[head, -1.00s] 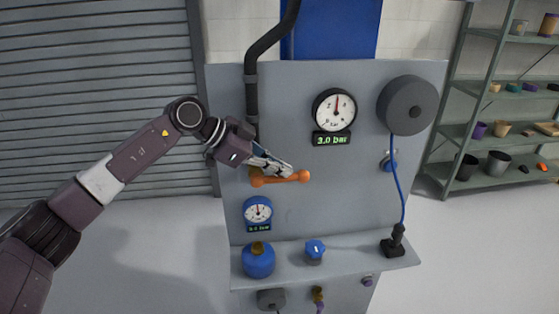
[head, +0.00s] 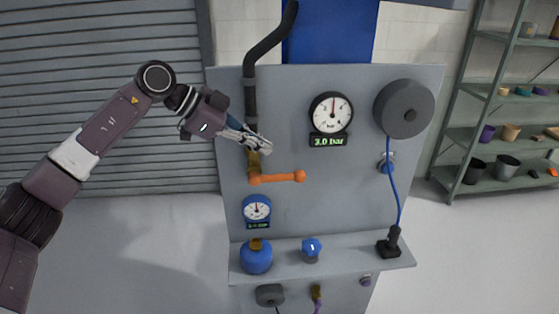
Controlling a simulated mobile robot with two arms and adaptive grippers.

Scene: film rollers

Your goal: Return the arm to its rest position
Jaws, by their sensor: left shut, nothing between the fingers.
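My left arm reaches in from the left. My left gripper (head: 262,147) is shut and empty, in front of the grey panel near the black pipe. It is above the orange lever handle (head: 279,177), apart from it in the picture. The orange handle lies roughly level, pointing right from the brass valve at the pipe's lower end. The gripper partly hides the pipe and valve. My right gripper is not in view.
The grey panel (head: 285,100) carries a large gauge (head: 331,112) reading 3.0 bar, a small blue gauge (head: 257,209) and a grey reel (head: 403,109). Its shelf (head: 345,255) holds a blue canister (head: 256,258), a blue knob (head: 312,248) and a black tool (head: 389,246). A shelving rack (head: 500,105) stands right.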

